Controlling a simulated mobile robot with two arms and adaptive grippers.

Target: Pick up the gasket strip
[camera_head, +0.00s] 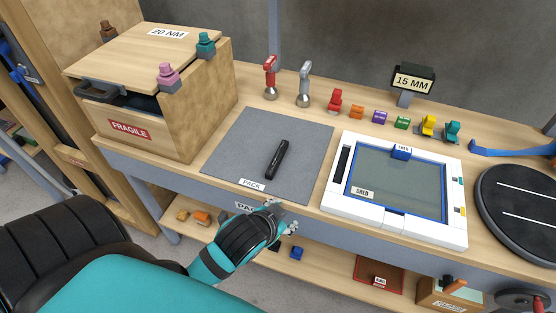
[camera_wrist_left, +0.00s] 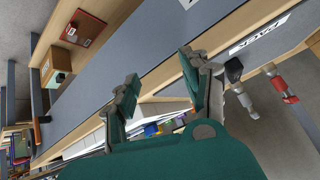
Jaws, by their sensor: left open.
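A short black strip-like piece (camera_head: 277,160) lies slantwise on the grey mat (camera_head: 232,150) marked PACK. Another narrow dark strip (camera_head: 342,162) shows along the left side of the white frame (camera_head: 334,188) with the SHED label. I cannot tell for sure which is the gasket strip. My left gripper (camera_head: 284,218) is just in front of the bench's front edge, below the mat and apart from both dark pieces. In the left wrist view its two fingers (camera_wrist_left: 163,85) are spread and empty. My right gripper is not in view.
A wooden FRAGILE crate (camera_head: 205,108) stands left of the mat. Behind are a red-headed tool (camera_head: 270,76), a grey-headed tool (camera_head: 304,84) and several small coloured blocks. A black round turntable (camera_head: 520,205) is at right. A lower shelf (camera_head: 325,272) runs below. Most of the mat is clear.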

